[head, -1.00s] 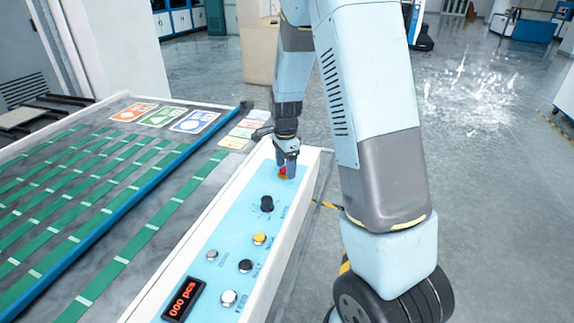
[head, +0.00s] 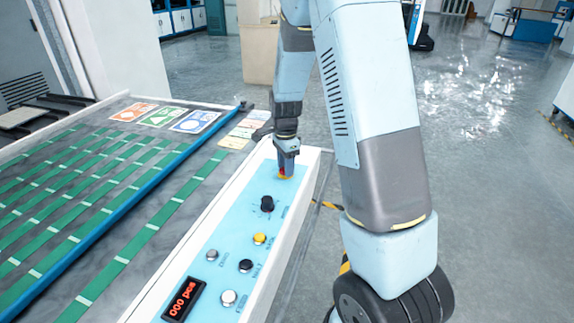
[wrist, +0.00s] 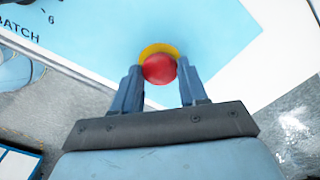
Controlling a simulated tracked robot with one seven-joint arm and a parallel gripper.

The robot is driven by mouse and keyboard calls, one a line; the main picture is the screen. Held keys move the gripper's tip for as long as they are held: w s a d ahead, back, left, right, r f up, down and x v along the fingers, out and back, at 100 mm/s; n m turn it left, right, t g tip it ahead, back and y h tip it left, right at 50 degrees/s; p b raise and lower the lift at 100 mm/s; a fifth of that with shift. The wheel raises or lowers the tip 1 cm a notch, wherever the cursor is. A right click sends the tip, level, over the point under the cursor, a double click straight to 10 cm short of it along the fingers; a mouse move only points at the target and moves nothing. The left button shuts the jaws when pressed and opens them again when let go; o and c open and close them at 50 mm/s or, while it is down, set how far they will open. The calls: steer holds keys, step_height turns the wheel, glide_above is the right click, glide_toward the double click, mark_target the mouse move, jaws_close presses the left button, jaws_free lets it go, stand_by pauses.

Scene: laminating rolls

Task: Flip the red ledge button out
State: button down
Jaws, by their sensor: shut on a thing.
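The red button (wrist: 159,69) with a yellow collar (wrist: 158,48) sits at the far end of the light blue control panel (head: 232,232). In the head view only a bit of the red button (head: 283,171) shows below my gripper (head: 286,172). In the wrist view my gripper (wrist: 160,82) points at the button, with one finger on each side of the red cap. The gripper is shut on the red button. The far side of the cap is hidden in the head view.
Along the panel nearer to me stand a black knob (head: 267,203), a yellow button (head: 259,239), other buttons and a red-lit counter (head: 184,299). The table with green strips (head: 110,200) lies to the left. Open floor (head: 480,180) is to the right.

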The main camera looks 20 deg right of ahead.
steer(key=shift+r, duration=0.65)
steer(key=c, duration=0.6)
jaws_free()
steer(key=shift+o, duration=0.2)
steer(key=shift+r, duration=0.1)
step_height(320, 180, up, 14)
steer(key=shift+f, duration=0.25)
